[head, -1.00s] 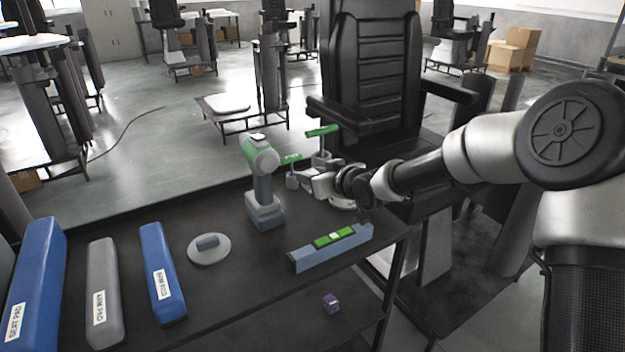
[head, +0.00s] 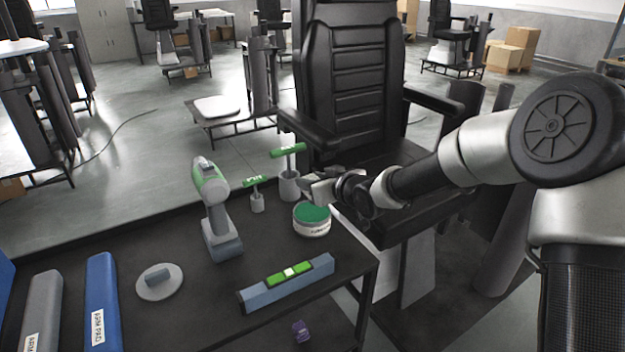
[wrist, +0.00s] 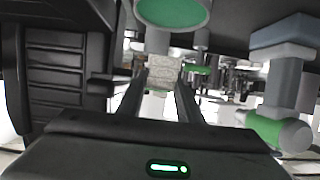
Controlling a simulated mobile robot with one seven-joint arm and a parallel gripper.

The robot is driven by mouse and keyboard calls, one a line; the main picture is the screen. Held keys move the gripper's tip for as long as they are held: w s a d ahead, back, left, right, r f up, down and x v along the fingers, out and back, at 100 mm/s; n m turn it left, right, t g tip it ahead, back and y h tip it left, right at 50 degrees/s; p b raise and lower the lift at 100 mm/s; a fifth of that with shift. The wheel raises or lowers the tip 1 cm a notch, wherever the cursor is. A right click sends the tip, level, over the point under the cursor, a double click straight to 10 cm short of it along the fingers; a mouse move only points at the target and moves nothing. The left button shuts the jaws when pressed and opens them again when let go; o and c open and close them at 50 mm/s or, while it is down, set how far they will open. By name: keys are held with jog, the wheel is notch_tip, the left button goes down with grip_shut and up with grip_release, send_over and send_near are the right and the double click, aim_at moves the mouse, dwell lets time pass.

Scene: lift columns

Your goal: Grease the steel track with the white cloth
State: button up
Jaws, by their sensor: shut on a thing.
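My gripper (head: 318,186) is shut on the white cloth (wrist: 162,74), a pale, textured folded piece between the fingertips in the wrist view. In the head view the cloth is hard to make out from the pale fingers. My gripper is just above and behind an open tin (head: 312,229) with a green surface, in front of the black chair. The tin also shows at the top of the wrist view (wrist: 172,12). I cannot tell for sure which part is the steel track.
A green-and-grey drill (head: 215,205), two green-handled tools (head: 289,172) and a level (head: 288,282) stand or lie on the dark bench. Blue and grey pads (head: 102,300) lie at the left. The black chair (head: 355,90) stands behind the bench.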

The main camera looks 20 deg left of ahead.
aim_at(312, 212)
jog(key=shift+f+b, duration=1.85)
jog(key=shift+f, duration=0.95)
jog(key=shift+s+f+b, duration=0.1)
jog(key=shift+f+b, duration=0.4)
jog(key=shift+f, duration=0.1)
jog(key=shift+r+p, duration=2.6)
jog(key=shift+r, duration=1.1)
jog(key=shift+f, duration=0.1)
